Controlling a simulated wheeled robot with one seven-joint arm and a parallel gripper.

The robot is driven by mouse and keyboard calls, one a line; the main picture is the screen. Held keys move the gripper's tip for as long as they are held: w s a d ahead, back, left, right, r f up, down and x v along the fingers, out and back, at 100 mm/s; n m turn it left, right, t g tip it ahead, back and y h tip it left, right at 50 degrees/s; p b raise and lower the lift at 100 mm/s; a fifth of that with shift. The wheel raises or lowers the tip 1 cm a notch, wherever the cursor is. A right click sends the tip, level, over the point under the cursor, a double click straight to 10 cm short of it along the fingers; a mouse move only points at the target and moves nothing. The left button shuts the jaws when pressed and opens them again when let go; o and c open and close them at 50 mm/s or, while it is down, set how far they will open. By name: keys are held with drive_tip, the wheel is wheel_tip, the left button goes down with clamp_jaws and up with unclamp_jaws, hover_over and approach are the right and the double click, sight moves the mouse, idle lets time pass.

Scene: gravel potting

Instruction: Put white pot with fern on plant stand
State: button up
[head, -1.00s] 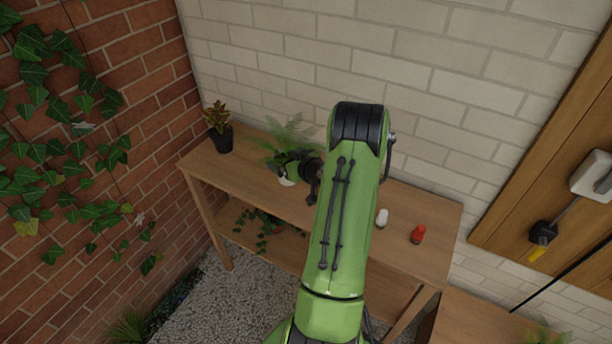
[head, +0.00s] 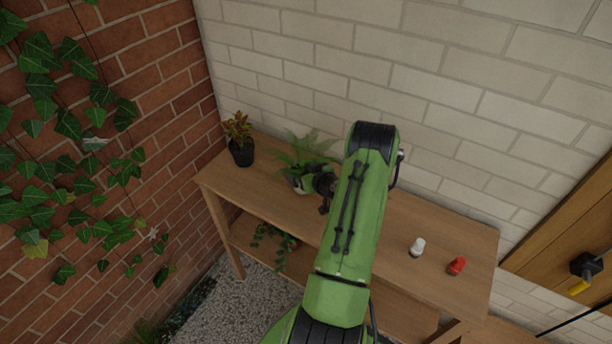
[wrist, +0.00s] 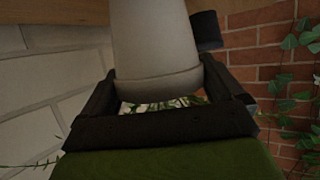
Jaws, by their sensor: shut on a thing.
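The white pot (head: 301,186) with the green fern (head: 302,153) is upright at the wooden two-tier stand (head: 277,207), left of its middle. My gripper (head: 324,186) reaches it from the right. In the wrist view, which appears upside down, the pot (wrist: 155,50) sits between the dark fingers of my gripper (wrist: 160,105), shut on it near its rim. Some fern leaves (wrist: 165,104) show there. I cannot tell whether the pot's base touches the top board. I cannot tell whether this wooden piece is the plant stand of the task.
A black pot (head: 242,154) with a reddish plant stands at the left end. A white bottle (head: 417,247) and a red one (head: 457,266) stand on the right. A trailing plant (head: 270,240) is on the lower shelf. Brick walls close the left and back.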

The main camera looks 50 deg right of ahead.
drive_tip(key=shift+f, duration=0.75)
drive_tip(key=shift+f+b, duration=0.2)
drive_tip(key=shift+b, duration=0.1)
